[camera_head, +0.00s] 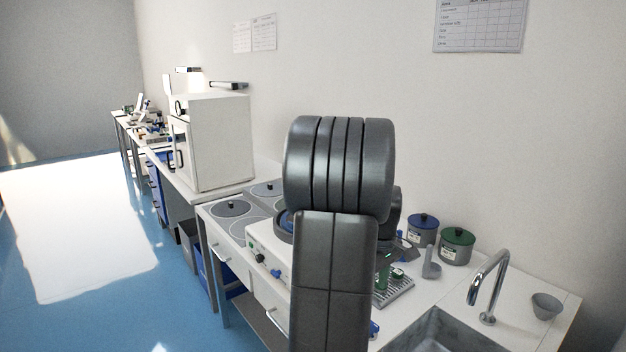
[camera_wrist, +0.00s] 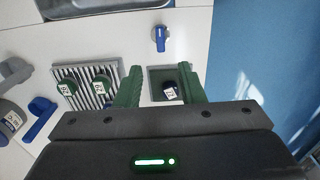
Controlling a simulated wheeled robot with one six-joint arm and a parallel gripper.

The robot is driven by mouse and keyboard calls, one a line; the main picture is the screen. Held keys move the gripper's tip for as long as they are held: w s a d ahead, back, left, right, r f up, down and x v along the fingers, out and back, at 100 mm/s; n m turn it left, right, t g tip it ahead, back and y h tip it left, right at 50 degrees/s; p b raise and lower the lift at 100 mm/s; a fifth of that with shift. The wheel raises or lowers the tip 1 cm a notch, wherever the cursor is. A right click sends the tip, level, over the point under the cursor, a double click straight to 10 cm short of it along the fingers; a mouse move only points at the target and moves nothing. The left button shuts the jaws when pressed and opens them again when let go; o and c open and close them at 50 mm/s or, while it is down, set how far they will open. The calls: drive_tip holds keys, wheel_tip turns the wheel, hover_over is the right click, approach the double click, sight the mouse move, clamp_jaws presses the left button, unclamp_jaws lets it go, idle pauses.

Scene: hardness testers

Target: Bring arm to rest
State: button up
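My gripper (camera_wrist: 160,86) shows in the wrist view with its two green fingers spread apart and nothing held between them. The piece appears between the fingers in the picture, apart from both. In the head view my dark arm stands upright in the middle and covers part of the bench; the gripper shows only in part behind it.
A slatted rack (camera_wrist: 98,72) with green-capped labelled pieces (camera_wrist: 67,88) lies left of the recess. A blue-handled item (camera_wrist: 160,38) is beyond. The bench has a sink (camera_head: 440,332), faucet (camera_head: 490,285), blue-lidded pot (camera_head: 422,230), green-lidded pot (camera_head: 457,245) and a white cabinet (camera_head: 215,140). The blue floor at left is clear.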

wheel_tip(320, 180, down, 11)
drive_tip(key=shift+f, duration=0.35)
drive_tip(key=m, duration=0.5)
drive_tip(key=shift+r, duration=0.1)
drive_tip(key=m, duration=0.4)
drive_tip(key=shift+m, duration=0.3)
wheel_tip(320, 180, up, 14)
drive_tip(key=shift+f, duration=0.25)
drive_tip(key=shift+s+r, duration=0.1)
